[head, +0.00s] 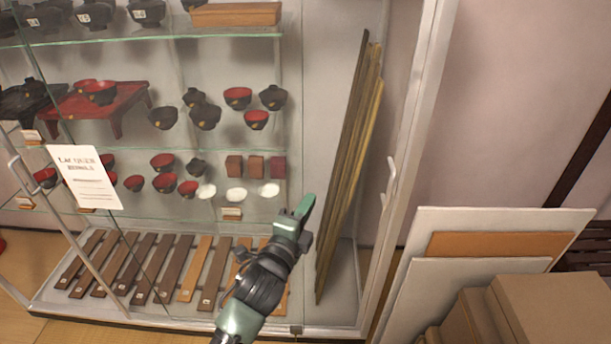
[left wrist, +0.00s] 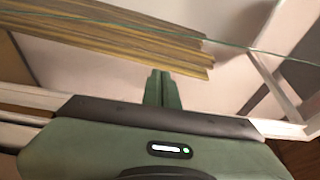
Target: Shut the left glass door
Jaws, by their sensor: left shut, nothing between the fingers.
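The glass-fronted cabinet fills the left and middle of the head view. The left glass door (head: 62,222) shows at the left, with a slanted metal frame, a bar handle (head: 17,172) and a white paper sign (head: 84,177). I cannot tell from these frames how far it stands open. My left gripper (head: 305,207) is shut and empty, in front of the lower middle of the cabinet, well right of that handle. Its closed fingers also show in the left wrist view (left wrist: 162,88), pointing towards long yellowish boards (left wrist: 110,40). My right gripper is out of view.
Shelves hold lacquer bowls (head: 165,183) and a red low table (head: 118,97). Wooden slats (head: 190,268) lie on the cabinet floor, and tall boards (head: 352,165) lean inside at right. A second handle (head: 390,180) is on the right frame. Panels (head: 430,225) and cardboard boxes (head: 560,305) stand right.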

